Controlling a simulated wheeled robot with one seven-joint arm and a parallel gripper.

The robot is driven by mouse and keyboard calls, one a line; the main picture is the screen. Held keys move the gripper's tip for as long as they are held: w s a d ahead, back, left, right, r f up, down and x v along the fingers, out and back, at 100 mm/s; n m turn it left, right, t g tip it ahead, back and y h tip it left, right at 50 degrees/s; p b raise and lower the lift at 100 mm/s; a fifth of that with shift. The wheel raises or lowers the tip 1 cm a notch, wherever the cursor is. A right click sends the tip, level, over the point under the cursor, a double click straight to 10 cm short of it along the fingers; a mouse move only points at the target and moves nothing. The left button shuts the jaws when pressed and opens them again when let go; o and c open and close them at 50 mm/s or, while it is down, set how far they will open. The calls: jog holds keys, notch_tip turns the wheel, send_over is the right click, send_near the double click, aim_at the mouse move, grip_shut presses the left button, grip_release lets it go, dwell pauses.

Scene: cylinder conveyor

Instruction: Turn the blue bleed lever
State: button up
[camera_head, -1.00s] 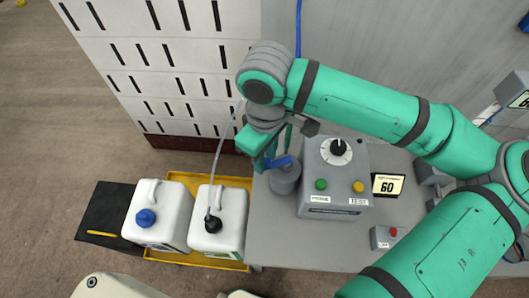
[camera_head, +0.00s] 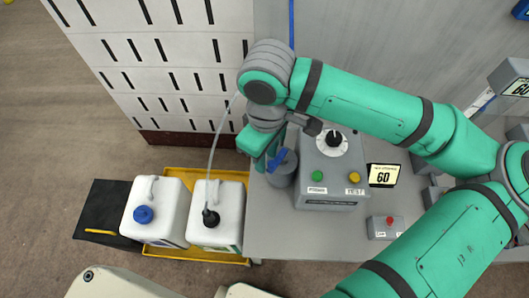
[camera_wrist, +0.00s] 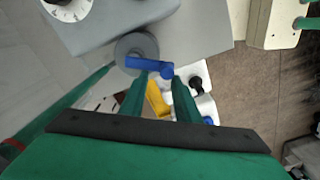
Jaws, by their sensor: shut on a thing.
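The blue bleed lever (camera_head: 280,160) sits on top of a round grey fitting (camera_head: 281,177) beside the control box in the head view. In the wrist view the blue lever (camera_wrist: 146,64) runs from the grey round fitting (camera_wrist: 134,44) to the right, with its far end between my fingertips. My gripper (camera_wrist: 160,80) is shut on the lever's end. In the head view my gripper (camera_head: 270,158) is partly hidden by my wrist, and its contact with the lever is hard to see.
The grey control box (camera_head: 328,170) with a dial and green and yellow buttons stands just right of the lever. A thin hose (camera_head: 217,130) runs near my wrist.

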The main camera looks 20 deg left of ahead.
jog(key=shift+d, duration=0.5)
jog(key=c, duration=0.5)
jog(key=shift+d, duration=0.1)
grip_shut()
jog(key=shift+d, duration=0.3)
jog(key=o, duration=0.6)
grip_release()
jog(key=shift+w, duration=0.1)
jog(key=shift+r, duration=0.1)
